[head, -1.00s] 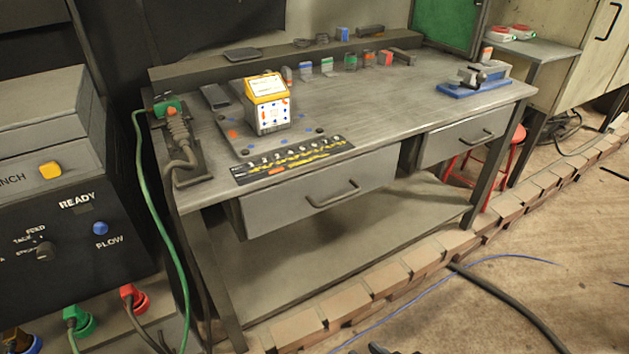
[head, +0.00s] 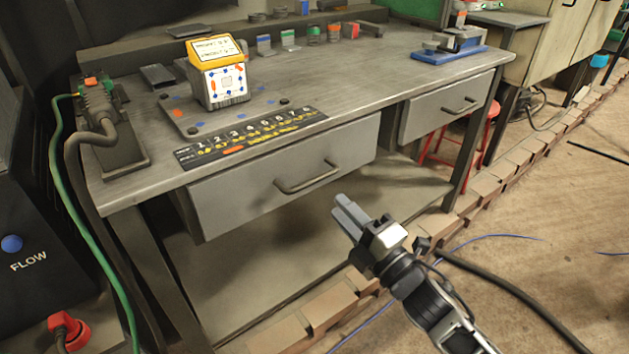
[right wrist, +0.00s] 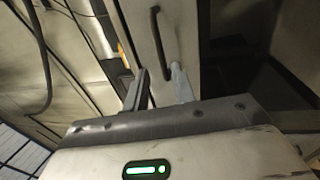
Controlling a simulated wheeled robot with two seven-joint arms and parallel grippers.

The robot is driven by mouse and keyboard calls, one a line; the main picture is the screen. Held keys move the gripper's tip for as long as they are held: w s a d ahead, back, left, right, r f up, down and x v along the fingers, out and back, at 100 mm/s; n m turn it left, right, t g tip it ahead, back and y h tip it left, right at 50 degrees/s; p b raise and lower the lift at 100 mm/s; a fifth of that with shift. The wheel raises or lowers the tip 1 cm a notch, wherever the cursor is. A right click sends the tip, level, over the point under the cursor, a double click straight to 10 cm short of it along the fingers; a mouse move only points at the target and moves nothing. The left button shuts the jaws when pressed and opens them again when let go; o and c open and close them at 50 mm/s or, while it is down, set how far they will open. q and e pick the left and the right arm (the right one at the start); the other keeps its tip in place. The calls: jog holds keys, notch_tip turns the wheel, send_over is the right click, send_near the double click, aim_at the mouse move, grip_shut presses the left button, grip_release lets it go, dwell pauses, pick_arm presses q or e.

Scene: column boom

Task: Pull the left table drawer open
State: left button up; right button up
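The left table drawer (head: 240,195) has a grey front close under the workbench edge, with no clear opening gap visible. Its dark bar handle (head: 308,178) is at mid-front. My right gripper (head: 345,208) is in front of and below the handle, to its right in the head view, and apart from it. In the right wrist view, the fingers (right wrist: 160,82) are spread with nothing between them, and the handle (right wrist: 157,42) lies beyond the tips, roughly in line with the gap. My left gripper is not in view.
The right drawer (head: 430,112) has its own handle. A yellow-topped box (head: 218,75) and a numbered strip (head: 250,138) lie on the bench (head: 345,88). A brick border (head: 330,300) runs along the floor below. A black cable (head: 500,290) lies on the right.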

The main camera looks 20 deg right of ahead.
aim_at(314, 178)
jog(key=x, duration=0.9)
jog(key=shift+w+f, duration=0.1)
grip_shut()
